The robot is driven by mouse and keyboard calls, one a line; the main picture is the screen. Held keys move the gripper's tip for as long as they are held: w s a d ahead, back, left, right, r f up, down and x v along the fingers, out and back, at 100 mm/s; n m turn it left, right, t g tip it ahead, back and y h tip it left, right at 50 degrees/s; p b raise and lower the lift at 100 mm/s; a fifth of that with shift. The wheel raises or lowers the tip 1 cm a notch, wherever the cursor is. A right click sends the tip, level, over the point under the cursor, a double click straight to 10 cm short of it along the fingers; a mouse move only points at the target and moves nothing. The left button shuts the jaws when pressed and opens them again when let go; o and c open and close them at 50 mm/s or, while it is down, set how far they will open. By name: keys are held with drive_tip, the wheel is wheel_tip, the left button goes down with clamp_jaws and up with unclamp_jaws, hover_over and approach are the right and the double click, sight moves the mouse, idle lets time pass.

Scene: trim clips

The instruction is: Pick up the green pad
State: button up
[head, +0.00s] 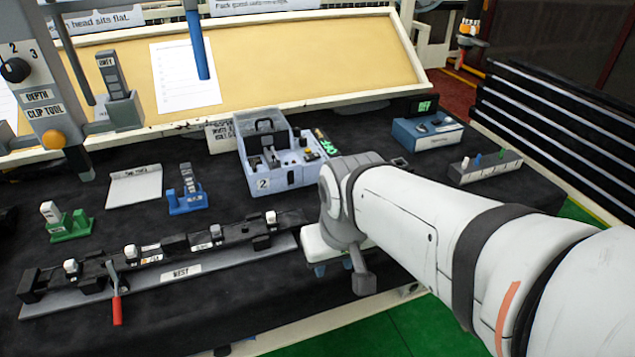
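No separate pad is clear to me. My gripper (334,267) is past the right end of the long clip rail, near the table's front edge, right of the green block. My wrist hides most of it, and its opening is unclear.
A long rail labelled NEST (180,271) with a red-handled lever (117,305) lies along the front left. A blue stand (187,200), a blue box (427,133) and a grey peg block (485,166) stand on the table. A sloped board (300,65) rises behind.

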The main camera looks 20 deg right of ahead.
drive_tip(key=shift+o, duration=1.3)
drive_tip(key=shift+w+r, duration=0.1)
drive_tip(key=shift+w, duration=0.05)
drive_tip(key=o, duration=0.6)
drive_tip(key=shift+g, duration=0.7)
drive_tip(key=w+d+p, duration=0.1)
drive_tip(key=w, duration=0.1)
drive_tip(key=w+d+p, duration=0.1)
drive_tip(key=w+d, duration=0.1)
drive_tip(key=w+d+p, duration=0.1)
drive_tip(key=w+d, duration=0.1)
drive_tip(key=w, duration=0.1)
drive_tip(key=shift+w+f+p, duration=0.1)
drive_tip(key=shift+f+p, duration=0.2)
drive_tip(key=shift+p, duration=0.1)
drive_tip(key=shift+o, duration=0.5)
drive_tip(key=shift+n+g, duration=0.3)
drive_tip(key=shift+g, duration=0.3)
drive_tip(key=w+d+f+p, duration=0.1)
drive_tip(key=d, duration=0.1)
drive_tip(key=w+d+f, duration=0.2)
drive_tip(key=w+d+f+p, duration=0.1)
drive_tip(key=w+d, duration=0.1)
drive_tip(key=shift+d+f+p, duration=0.2)
drive_tip(key=shift+d+p, duration=0.1)
drive_tip(key=shift+w+d+f, duration=0.1)
drive_tip(key=shift+d+f, duration=0.05)
drive_tip(key=shift+f, duration=0.2)
drive_tip(key=shift+f+p, duration=0.6)
drive_tip(key=shift+f, duration=3.15)
